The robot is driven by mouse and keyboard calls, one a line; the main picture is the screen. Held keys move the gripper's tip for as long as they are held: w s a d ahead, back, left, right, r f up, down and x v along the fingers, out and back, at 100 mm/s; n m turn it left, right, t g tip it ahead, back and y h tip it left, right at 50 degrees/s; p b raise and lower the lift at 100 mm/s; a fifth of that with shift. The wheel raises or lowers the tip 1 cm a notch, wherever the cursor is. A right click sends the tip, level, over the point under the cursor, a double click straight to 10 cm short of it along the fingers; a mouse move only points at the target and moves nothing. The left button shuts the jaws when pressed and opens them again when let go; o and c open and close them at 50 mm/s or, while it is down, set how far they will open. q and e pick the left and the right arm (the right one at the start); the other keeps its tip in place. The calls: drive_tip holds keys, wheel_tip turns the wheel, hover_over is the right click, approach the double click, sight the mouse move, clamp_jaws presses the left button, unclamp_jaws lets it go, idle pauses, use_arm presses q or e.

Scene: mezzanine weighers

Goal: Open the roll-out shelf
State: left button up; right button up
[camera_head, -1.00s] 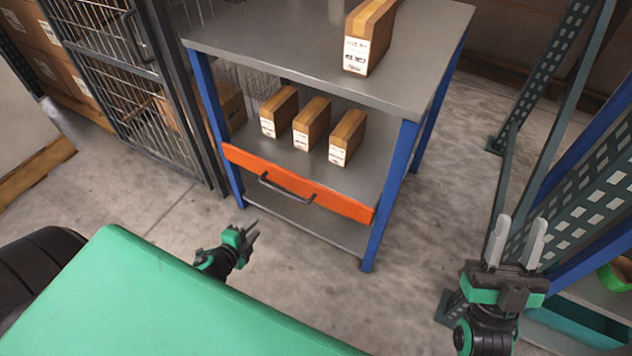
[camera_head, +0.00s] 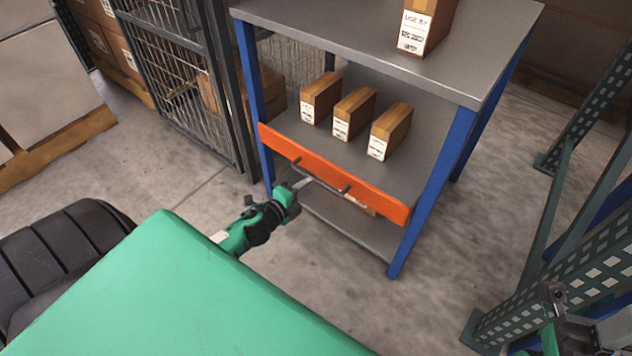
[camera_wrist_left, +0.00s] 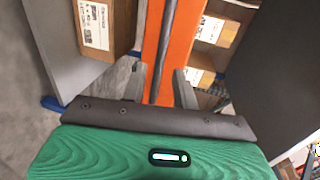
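The roll-out shelf has an orange front (camera_head: 375,196) set between the blue front legs of a grey-topped table. A dark bar handle (camera_head: 324,187) runs along this front. My left gripper (camera_head: 304,184) is at the handle's left part. In the left wrist view, the handle (camera_wrist_left: 164,45) runs between the two spread fingers of the gripper (camera_wrist_left: 160,84), with gaps visible beside it. My right gripper (camera_head: 562,312) is at the lower right, partly cut off, away from the table; its finger opening is unclear.
Several cartons stand around the shelf, including one on its deck (camera_head: 390,130) and one on the tabletop (camera_head: 426,28). A wire cage door (camera_head: 175,85) stands left of the table. A perforated rack (camera_head: 560,290) is at the right. Open floor lies before the table.

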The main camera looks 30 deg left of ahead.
sight(316, 178)
use_arm(q)
drive_tip(key=shift+b+x, duration=0.55)
drive_tip(key=shift+x, duration=2.4)
clamp_jaws()
